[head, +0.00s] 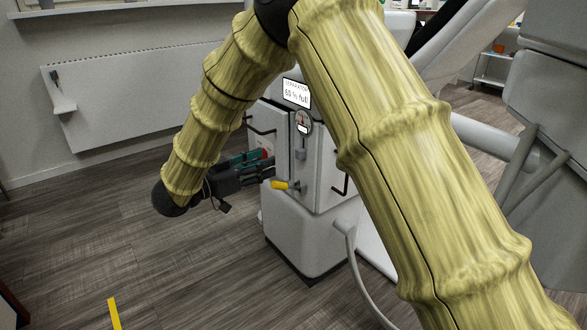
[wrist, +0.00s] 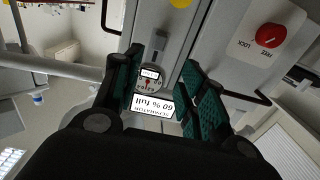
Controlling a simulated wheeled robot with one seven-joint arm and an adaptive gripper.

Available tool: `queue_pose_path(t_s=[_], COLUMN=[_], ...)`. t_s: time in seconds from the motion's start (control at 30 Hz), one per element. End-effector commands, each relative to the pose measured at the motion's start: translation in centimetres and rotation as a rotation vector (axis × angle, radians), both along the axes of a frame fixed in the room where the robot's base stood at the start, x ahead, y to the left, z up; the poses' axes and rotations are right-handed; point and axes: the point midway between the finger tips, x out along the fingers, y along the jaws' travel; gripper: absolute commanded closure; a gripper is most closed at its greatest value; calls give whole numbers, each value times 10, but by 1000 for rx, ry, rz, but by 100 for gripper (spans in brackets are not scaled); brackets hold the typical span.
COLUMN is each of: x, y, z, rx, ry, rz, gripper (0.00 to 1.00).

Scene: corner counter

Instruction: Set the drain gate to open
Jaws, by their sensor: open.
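A yellow-handled lever (head: 286,185) juts from the front of the white separator unit (head: 315,225), beside my gripper's tips. Its yellow end shows at the top edge of the wrist view (wrist: 181,3). No drain gate label is readable, so I cannot tell for sure that this lever is the gate. My gripper (head: 268,170) is open and points at the unit's front from the left. In the wrist view its two dark green fingers (wrist: 164,57) are apart, with nothing seen held between them. My arm hides the unit's right side in the head view.
The unit carries a display reading 60 % full (head: 297,94), a round gauge (head: 303,122) and dark door handles (head: 340,184). A red knob (wrist: 269,36) sits on a LOCK/FREE plate. A grey hose (head: 350,245) runs low at right. Open floor lies left.

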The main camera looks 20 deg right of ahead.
Motion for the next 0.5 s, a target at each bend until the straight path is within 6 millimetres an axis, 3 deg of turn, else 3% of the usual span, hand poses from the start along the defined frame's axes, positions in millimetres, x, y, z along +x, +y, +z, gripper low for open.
queue_pose_path(t_s=[0.27,0.5], x=[0,12], y=[-5,-38], z=[-2,-4], rx=[0,1], ry=[-3,-4], rz=[-24,-23], gripper=[59,59])
